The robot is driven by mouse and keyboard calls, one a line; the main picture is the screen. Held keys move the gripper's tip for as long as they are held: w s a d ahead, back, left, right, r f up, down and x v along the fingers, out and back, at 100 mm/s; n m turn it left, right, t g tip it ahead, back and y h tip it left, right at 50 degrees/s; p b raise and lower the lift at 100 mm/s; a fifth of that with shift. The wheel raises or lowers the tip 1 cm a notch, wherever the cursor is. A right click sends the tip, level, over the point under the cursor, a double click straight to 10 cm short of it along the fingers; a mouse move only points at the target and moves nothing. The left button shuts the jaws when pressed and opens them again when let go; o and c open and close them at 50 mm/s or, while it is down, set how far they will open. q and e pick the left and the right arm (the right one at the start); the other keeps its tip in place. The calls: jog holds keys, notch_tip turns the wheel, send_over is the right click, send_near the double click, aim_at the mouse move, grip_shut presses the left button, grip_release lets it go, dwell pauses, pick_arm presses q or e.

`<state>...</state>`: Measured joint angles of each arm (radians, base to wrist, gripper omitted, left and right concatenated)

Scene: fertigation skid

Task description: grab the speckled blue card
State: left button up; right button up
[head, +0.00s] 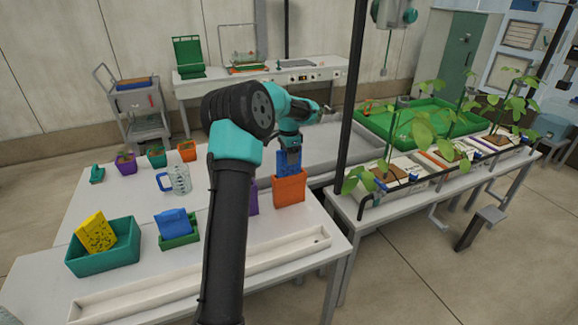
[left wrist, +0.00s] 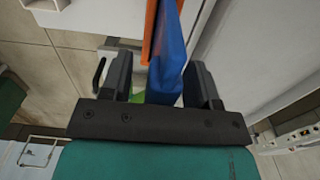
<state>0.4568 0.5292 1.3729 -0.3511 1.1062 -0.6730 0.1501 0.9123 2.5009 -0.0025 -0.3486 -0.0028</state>
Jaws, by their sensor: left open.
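My left gripper (head: 289,152) points down over an orange holder (head: 289,188) at the right end of the white table. A blue card (head: 289,169) stands upright in that holder. In the left wrist view the open fingers (left wrist: 160,75) are on either side of the blue card (left wrist: 171,62), with gaps to both fingers. I cannot make out speckles on it. A second blue card (head: 172,222) leans in a green holder (head: 180,238) nearer the front. My right gripper is not in view.
A yellow speckled card (head: 97,232) sits in a teal bin (head: 112,252) at left. A clear mug with a blue handle (head: 178,179) and small pots stand behind. A purple holder (head: 254,203) is partly hidden by my arm. A long white channel (head: 130,296) lies along the front.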

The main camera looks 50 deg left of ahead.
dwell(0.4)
pick_arm(q)
jog(key=c, duration=1)
